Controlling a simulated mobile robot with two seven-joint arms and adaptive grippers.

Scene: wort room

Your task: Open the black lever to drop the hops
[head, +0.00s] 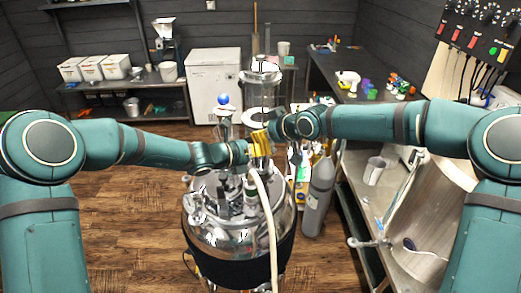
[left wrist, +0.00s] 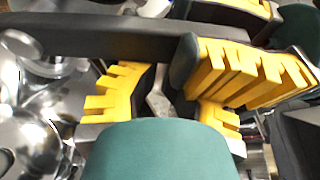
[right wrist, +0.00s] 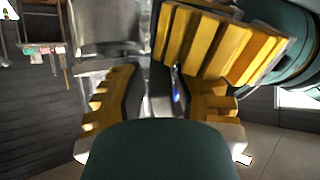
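The steel kettle (head: 230,205) stands at the centre of the head view, with fittings on its lid. A clear cylinder (head: 262,90) rises behind my grippers. My left gripper (head: 258,145) is above the lid; in the left wrist view (left wrist: 162,98) its yellow fingers are apart, with a grey metal part showing between them. My right gripper (right wrist: 160,95) has its fingers apart near the left one, with metal showing in the gap. A dark bar (left wrist: 95,38) crosses the left wrist view; I cannot tell whether it is the black lever. The hops are not discernible.
A pale hose (head: 265,215) runs down the kettle's front. A grey gas bottle (head: 318,195) stands right of the kettle. A bench (head: 352,205) with a cup (head: 374,170) is at the right. The wooden floor (head: 120,225) is clear at the left. My two grippers are close together.

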